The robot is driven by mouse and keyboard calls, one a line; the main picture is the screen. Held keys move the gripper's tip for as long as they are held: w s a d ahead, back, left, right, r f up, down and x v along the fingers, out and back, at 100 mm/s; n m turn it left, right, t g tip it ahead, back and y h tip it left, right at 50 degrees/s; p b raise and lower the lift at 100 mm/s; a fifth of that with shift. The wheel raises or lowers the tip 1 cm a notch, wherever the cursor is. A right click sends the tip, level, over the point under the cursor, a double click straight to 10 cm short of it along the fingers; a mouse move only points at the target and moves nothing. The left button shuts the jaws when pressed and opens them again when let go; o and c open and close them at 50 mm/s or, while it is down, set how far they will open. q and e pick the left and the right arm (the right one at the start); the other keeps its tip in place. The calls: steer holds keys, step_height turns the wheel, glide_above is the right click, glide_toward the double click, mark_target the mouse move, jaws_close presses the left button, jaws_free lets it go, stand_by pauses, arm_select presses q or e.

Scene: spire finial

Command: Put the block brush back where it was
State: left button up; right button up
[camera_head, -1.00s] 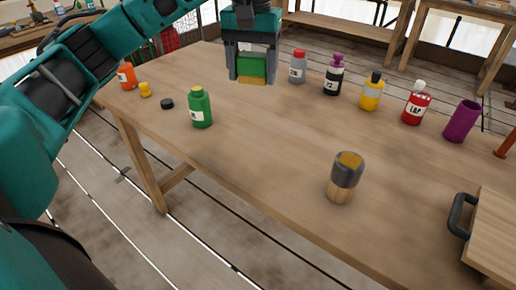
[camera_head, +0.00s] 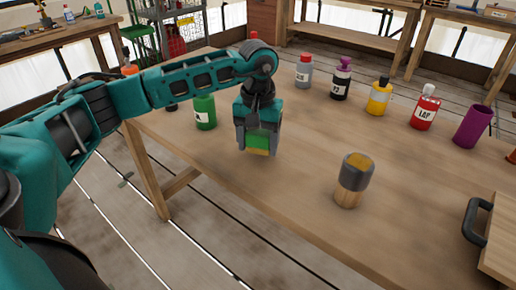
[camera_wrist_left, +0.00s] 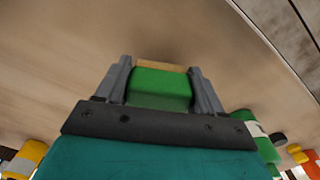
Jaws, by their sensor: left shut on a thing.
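The block brush (camera_head: 262,141) has a green body with a tan bristle face underneath. My left gripper (camera_head: 257,146) is shut on it, one finger on each side, and points down over the left-middle part of the table (camera_head: 290,195). The wrist view also shows the brush (camera_wrist_left: 160,86) between the two grey fingers, with its tan face at the far end. I cannot tell whether the bristles touch the table. My right gripper is not in view.
A green bottle (camera_head: 205,112) stands left of the held brush. A dark-topped wooden cylinder (camera_head: 354,182) stands to its right. Grey, black, yellow (camera_head: 379,97), red (camera_head: 425,110) and purple (camera_head: 471,127) items line the far side. A handled board (camera_head: 500,240) lies at right.

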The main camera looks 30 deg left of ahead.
mark_target(258, 134)
arm_select(q)
steer(key=shift+f, duration=0.85)
steer(key=shift+f, duration=0.1)
steer(key=o, duration=0.5)
steer(key=shift+f, duration=0.15)
steer(key=o, duration=0.4)
steer(key=shift+o, duration=0.2)
steer(key=shift+r, duration=0.35)
step_height(258, 134, up, 12)
steer(key=shift+f+p, duration=0.1)
steer(key=shift+p, duration=0.7)
